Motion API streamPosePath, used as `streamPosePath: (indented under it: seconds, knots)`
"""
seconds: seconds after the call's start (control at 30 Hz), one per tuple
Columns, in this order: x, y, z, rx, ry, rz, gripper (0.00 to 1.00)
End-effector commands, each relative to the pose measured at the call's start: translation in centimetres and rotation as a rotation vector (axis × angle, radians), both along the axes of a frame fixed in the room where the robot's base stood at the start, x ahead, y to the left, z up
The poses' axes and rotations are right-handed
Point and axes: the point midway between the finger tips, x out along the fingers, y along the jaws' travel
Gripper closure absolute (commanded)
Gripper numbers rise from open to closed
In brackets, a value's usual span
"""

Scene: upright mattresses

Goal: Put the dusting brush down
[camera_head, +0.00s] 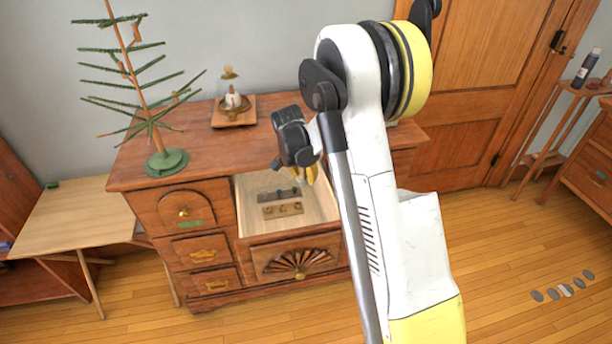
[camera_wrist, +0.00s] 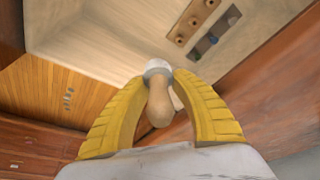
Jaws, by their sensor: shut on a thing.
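My gripper (camera_head: 308,173) is over the open drawer (camera_head: 253,196) of the wooden dresser. In the wrist view its yellow fingers (camera_wrist: 160,76) are shut on the dusting brush (camera_wrist: 159,104). The brush shows a rounded wooden handle end toward the camera and a pale collar between the fingertips. Its bristles are hidden, and in the head view I cannot make the brush out. The light-coloured drawer interior shows beyond the fingers in the wrist view.
A wooden block with holes (camera_head: 282,210) and a small dark grey item (camera_head: 279,194) lie in the drawer. A sparse tree on a green base (camera_head: 167,162) and a wooden tray with a small ornament (camera_head: 234,112) stand on the dresser top (camera_head: 200,135). A small table (camera_head: 70,215) is at left.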

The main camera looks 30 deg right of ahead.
Motion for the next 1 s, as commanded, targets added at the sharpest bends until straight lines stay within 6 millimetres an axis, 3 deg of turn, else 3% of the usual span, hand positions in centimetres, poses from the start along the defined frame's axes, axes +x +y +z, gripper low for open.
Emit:
streamPosePath:
  seconds: [1.0]
  knots:
    - [0.0, 0.0, -11.1, 0.0, 0.0, 0.0, 1.0]
